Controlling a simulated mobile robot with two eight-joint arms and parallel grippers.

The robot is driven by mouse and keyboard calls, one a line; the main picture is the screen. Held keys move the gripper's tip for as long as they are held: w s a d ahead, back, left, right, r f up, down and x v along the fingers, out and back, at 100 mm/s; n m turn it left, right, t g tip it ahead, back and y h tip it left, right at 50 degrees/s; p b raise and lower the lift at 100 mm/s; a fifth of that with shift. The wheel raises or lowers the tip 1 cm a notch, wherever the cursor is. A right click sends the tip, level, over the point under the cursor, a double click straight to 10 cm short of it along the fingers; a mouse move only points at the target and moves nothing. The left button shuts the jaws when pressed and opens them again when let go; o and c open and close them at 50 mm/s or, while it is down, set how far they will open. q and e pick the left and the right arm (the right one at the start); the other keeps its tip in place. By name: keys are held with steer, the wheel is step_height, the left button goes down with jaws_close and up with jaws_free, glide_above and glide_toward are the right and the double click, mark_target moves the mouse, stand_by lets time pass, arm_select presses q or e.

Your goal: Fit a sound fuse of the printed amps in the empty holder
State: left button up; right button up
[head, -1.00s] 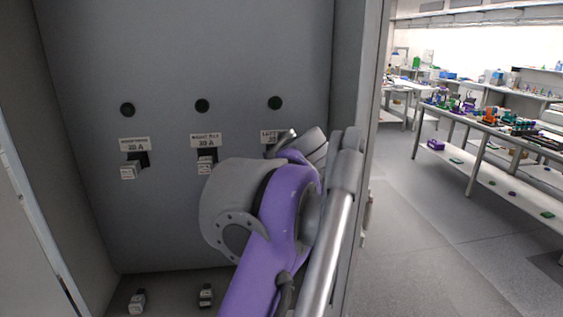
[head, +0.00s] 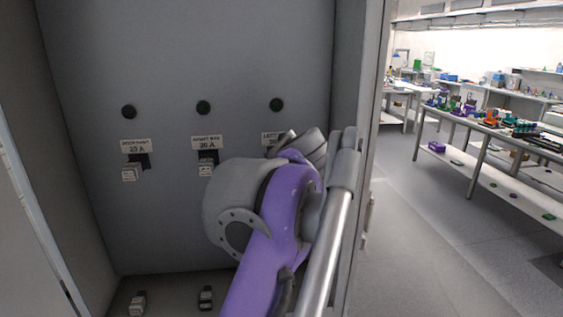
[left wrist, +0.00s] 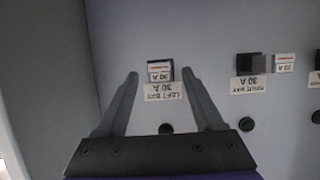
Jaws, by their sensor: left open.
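In the left wrist view, my left gripper (left wrist: 160,74) is open. Its fingertips are either side of a pale fuse (left wrist: 160,72) marked 30 A, in the dark left bay holder (left wrist: 152,64); I see no clear grip. That holder's label (left wrist: 165,92) reads LEFT BAY 30 A, upside down. The right bay holder (left wrist: 249,64) bears a fuse (left wrist: 285,63) and a 30 A label. In the head view my left arm hides the gripper and the left bay holder. A third holder (head: 145,160) at left also has a fuse (head: 129,174); its label is blurred.
Two loose fuses (head: 138,302) (head: 206,297) lie on the cabinet floor. A dark round lamp (head: 128,111) sits above each holder. Cabinet walls (head: 52,130) enclose the left side. Benches (head: 490,125) stand far off at right, with clear floor before them.

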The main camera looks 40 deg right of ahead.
arm_select(q)
steer(key=v, duration=1.1)
